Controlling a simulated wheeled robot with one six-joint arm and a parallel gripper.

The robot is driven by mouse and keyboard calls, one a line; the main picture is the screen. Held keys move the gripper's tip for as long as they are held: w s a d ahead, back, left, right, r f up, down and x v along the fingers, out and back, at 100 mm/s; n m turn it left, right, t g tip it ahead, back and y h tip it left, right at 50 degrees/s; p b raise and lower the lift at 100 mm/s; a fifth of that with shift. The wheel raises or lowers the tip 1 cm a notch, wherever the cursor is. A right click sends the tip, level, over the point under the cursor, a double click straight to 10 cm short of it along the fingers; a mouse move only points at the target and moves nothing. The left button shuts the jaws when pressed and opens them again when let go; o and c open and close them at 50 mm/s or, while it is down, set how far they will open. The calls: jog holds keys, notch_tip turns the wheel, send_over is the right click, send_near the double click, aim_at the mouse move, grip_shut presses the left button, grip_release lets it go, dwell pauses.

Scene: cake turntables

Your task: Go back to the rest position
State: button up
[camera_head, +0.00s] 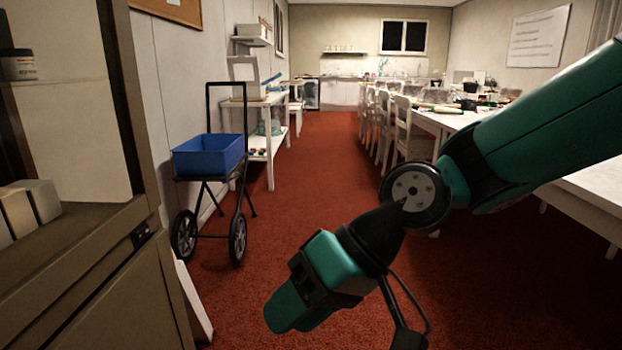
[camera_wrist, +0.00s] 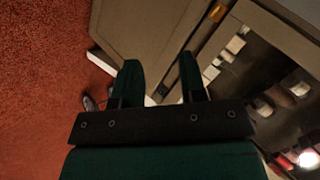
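My gripper (camera_head: 285,308) hangs at the end of my teal arm over the red carpet, low in the middle of the head view, pointing down and to the left. In the wrist view my gripper (camera_wrist: 160,80) shows two dark green fingers standing apart with nothing between them. Beyond the fingertips is the side of a brown cabinet (camera_wrist: 150,30). No cake turntable can be made out in either view.
The cabinet (camera_head: 95,290) stands close on the left. A cart (camera_head: 210,180) with a blue bin (camera_head: 208,155) stands beyond it by the wall. A long white table (camera_head: 440,120) with chairs (camera_head: 411,130) runs along the right. The red carpet aisle (camera_head: 320,180) between is clear.

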jog(key=s+d+r+m+t+h+p, duration=0.1)
jog(key=s+d+h, duration=0.25)
jog(key=d, duration=0.55)
jog(key=s+d+t+h, duration=0.1)
jog(key=s+d+h, duration=0.1)
jog(key=s+d, duration=0.45)
notch_tip(320, 180, up, 32)
jog(key=w+d+p, duration=0.1)
jog(key=w+p, duration=0.1)
jog(key=p, duration=2.9)
jog(key=shift+f+y, duration=0.15)
jog(key=shift+y, duration=0.2)
jog(key=shift+d, duration=0.1)
